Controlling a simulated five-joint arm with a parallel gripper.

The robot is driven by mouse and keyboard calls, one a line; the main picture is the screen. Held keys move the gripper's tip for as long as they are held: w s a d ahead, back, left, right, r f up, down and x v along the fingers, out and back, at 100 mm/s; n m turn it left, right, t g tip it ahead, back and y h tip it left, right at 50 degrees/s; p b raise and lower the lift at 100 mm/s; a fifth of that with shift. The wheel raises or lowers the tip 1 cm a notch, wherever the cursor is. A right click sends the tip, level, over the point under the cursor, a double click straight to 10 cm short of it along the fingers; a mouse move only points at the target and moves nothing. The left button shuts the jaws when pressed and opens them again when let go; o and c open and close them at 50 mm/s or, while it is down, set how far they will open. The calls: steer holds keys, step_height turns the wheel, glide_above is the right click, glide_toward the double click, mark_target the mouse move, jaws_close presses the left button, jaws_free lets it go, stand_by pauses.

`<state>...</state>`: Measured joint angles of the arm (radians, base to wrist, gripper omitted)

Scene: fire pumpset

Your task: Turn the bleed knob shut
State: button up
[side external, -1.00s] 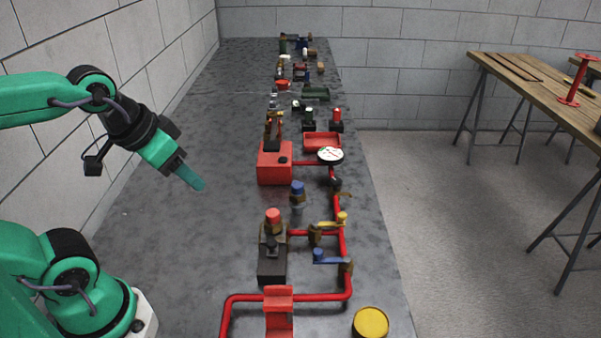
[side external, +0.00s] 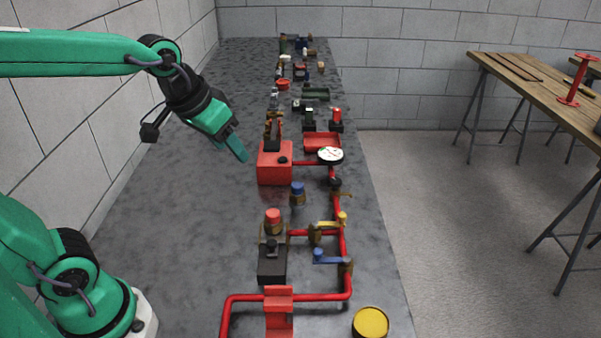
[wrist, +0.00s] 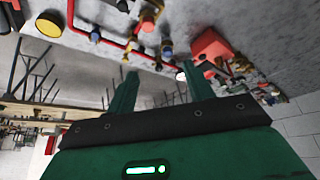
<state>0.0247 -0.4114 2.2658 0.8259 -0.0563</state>
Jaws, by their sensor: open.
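Which fitting is the bleed knob is not certain. A blue-capped knob (side external: 297,188) and a red-capped knob (side external: 273,217) stand upright beside the red pipework on the bench. In the wrist view the blue cap (wrist: 167,47) and the red cap (wrist: 148,22) appear beyond the fingers. A small black knob (side external: 283,160) sits on the red box (side external: 270,172). My gripper (side external: 241,156) is open and empty, in the air to the left of the red box, pointing down and right. Its two green fingers (wrist: 160,88) are spread apart in the wrist view.
A white gauge (side external: 330,155), a yellow lever (side external: 330,223) and a blue lever (side external: 330,258) sit along the red pipe (side external: 300,297). A yellow disc (side external: 371,322) lies at the near right. Several fittings crowd the far bench. The bench's left side is clear.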

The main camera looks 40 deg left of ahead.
steer(key=w+d+f, duration=0.1)
steer(key=w+f, duration=0.1)
steer(key=w, duration=0.5)
steer(key=w+d+f, duration=0.1)
steer(key=w+f, duration=0.1)
steer(key=w, duration=0.5)
steer(key=n, duration=0.1)
glide_toward(336, 181)
steer(key=shift+w+d+f+g, duration=0.1)
steer(key=shift+w+g, duration=0.3)
steer(key=shift+w, duration=0.05)
steer(key=shift+a+x, duration=0.2)
steer(key=shift+x, duration=3.65)
steer(key=shift+d, duration=0.1)
steer(key=c, duration=1)
